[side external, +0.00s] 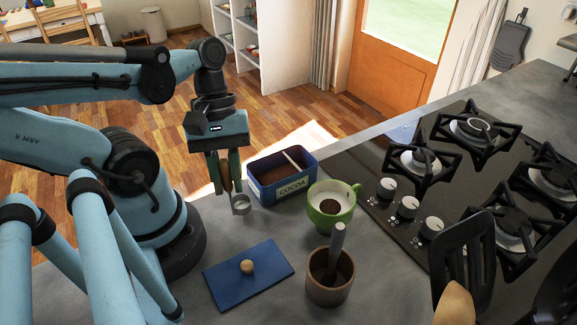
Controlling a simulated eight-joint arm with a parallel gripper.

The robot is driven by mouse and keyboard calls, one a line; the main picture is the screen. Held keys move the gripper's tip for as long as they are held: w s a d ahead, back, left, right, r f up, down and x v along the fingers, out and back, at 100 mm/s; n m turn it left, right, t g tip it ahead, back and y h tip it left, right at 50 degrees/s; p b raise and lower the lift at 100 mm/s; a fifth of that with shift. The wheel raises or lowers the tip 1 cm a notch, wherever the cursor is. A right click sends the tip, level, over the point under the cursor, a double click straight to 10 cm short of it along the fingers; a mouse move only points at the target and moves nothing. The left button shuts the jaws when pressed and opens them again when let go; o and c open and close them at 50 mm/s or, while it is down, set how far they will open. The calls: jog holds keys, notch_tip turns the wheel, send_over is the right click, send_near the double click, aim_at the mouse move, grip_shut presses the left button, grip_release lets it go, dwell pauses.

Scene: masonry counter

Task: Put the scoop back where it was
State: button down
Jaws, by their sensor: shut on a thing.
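My gripper (229,176) points down to the left of the cocoa tin and is shut on the scoop. The scoop's small grey cup (241,207) hangs just below the fingers, apart from the tin. Most of its handle is hidden between the fingers. The blue tin (290,189), labelled COCOA, is open and holds brown powder, with a pale stick (291,159) leaning across its inside. A green mug (325,221) stands to the right of the tin with a dark round patch inside.
A blue lid (270,262) with a wooden knob lies in front. A brown mortar (327,293) with a grey pestle (337,240) stands to its right. The black gas hob (375,215) fills the right side. Dark utensils (466,255) rise at front right.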

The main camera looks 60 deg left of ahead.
jog(key=shift+f, duration=0.7)
jog(key=shift+f, duration=0.1)
jog(key=c, duration=1)
grip_release()
jog(key=shift+o, duration=0.2)
jog(key=v, duration=1.2)
jog(key=w+d+f+m+t+y, duration=0.1)
jog(key=w+f+m+t+y, duration=0.1)
jog(key=w+m+t, duration=0.2)
jog(key=w+d+f+m+t+y, duration=0.1)
jog(key=w+f+m+t+y, duration=0.1)
jog(key=w+m, duration=0.7)
jog(key=shift+w+d+f+t, duration=0.2)
jog(key=shift+w+f+t, duration=0.3)
jog(key=shift+t, duration=0.7)
